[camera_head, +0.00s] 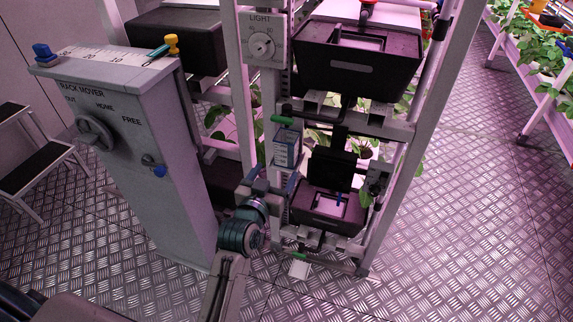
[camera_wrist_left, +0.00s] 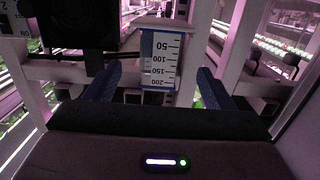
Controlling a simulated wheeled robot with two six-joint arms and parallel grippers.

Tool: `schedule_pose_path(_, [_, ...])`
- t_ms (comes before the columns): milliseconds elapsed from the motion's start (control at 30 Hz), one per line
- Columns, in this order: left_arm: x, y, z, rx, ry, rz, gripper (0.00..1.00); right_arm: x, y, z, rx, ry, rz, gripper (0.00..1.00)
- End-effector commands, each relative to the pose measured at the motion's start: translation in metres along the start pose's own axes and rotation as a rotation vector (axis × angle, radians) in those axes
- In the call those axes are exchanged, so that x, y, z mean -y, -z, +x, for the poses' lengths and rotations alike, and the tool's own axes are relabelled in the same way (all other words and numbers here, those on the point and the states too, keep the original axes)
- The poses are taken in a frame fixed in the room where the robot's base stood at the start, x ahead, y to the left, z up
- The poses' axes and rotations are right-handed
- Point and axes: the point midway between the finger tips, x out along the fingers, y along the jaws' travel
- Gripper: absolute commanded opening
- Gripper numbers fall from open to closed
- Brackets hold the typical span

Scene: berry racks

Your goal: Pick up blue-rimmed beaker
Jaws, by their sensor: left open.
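The blue-rimmed beaker (camera_head: 286,150) is a pale, boxy vessel with blue edges and a printed scale. It stands at the rack's front left post in the head view. In the left wrist view the beaker (camera_wrist_left: 160,58) shows marks from 50 to 200 and sits centrally beyond my fingers. My left gripper (camera_head: 272,178) is open just below and in front of the beaker. Its blue fingers (camera_wrist_left: 160,74) are spread to either side of the beaker's lower part in the wrist view, with visible gaps. Whether the beaker is fully between them is hard to tell. My right gripper is not in view.
The rack's lower black bin (camera_head: 325,212) is close to the right of my gripper. A larger black bin (camera_head: 352,68) is above, beside the light dial (camera_head: 262,45). The grey rack mover cabinet (camera_head: 150,150) stands left. Metal floor (camera_head: 460,230) is clear on the right.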

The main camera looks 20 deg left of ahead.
Motion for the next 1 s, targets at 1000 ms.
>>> schedule_pose_path(1000, [0.001,0.035,0.094,-0.079,0.008,0.001,0.76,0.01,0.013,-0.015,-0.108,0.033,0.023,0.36])
